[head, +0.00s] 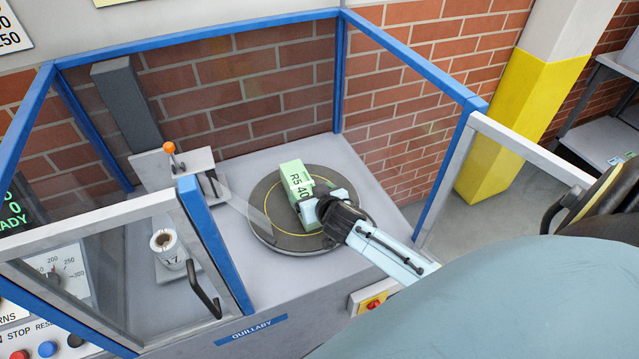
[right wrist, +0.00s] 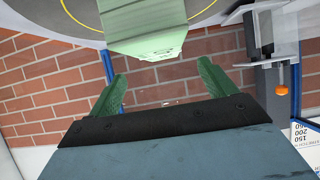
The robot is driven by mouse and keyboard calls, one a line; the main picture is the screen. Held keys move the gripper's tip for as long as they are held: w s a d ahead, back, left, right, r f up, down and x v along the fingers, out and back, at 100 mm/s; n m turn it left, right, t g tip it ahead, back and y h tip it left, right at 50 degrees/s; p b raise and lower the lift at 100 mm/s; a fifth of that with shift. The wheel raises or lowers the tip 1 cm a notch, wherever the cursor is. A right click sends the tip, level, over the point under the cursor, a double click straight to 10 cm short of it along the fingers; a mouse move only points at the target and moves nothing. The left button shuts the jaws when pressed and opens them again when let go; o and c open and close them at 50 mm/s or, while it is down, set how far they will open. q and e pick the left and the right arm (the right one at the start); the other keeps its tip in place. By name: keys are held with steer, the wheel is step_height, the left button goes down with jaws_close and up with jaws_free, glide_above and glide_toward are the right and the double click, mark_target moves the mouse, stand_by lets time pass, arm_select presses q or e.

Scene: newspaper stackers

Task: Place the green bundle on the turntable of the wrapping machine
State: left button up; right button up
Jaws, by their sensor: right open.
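The green bundle (head: 296,181), marked "R5 40", stands on the dark round turntable (head: 262,226) of the wrapping machine, inside its yellow ring. My right gripper (head: 312,207) is right beside the bundle, over the turntable. In the right wrist view the gripper (right wrist: 160,88) has its two green fingers spread with nothing between them. The bundle (right wrist: 150,30) shows just beyond the fingertips there, apart from them, with the turntable (right wrist: 40,30) behind it. My left gripper is in neither view.
Blue-framed clear panels surround the machine. The front left door (head: 110,260) and the right door (head: 530,150) stand on either side of my arm. A red-knobbed switch (head: 373,304) sits on the front.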

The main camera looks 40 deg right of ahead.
steer(key=v, duration=0.5)
steer(key=shift+s+r, duration=0.1)
steer(key=shift+s, duration=0.25)
